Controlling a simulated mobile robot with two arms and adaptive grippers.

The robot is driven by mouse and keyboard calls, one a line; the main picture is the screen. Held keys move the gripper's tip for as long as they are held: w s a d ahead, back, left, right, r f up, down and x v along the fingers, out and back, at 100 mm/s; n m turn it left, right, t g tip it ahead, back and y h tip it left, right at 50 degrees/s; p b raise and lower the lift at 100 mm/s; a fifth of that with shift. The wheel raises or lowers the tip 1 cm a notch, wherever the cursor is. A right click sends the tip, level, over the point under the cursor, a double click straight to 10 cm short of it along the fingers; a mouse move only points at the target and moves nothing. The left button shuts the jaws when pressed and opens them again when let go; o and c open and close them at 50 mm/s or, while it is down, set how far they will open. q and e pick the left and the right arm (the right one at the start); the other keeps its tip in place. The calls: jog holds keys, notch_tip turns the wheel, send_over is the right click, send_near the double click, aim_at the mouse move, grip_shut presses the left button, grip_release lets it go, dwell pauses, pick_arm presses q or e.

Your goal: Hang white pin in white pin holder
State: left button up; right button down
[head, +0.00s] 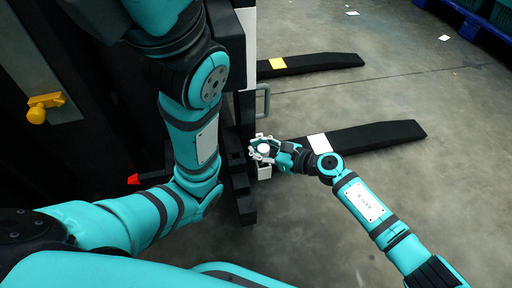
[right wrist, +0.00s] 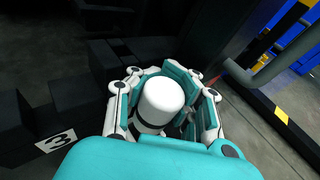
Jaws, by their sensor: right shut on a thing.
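My right gripper (head: 266,149) is shut on the white pin (head: 264,148), a rounded white cylinder. The pin also shows in the right wrist view (right wrist: 161,100), upright between the fingers, with a dark band below its white cap. The gripper is beside the black upright at the root of the forks. The pin's lower end is hidden, so contact with the block cannot be seen. My left arm crosses the head view, but its gripper is out of view.
A grey handle (head: 264,101) stands close above the right gripper. A yellow knob (head: 45,107) is at left. Open floor lies to the right.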

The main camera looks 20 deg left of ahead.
jog(key=shift+f+b, duration=1.2)
jog(key=shift+f, duration=0.15)
jog(key=c, duration=1.2)
grip_release()
jog(key=shift+r, duration=0.1)
jog(key=v, duration=1.2)
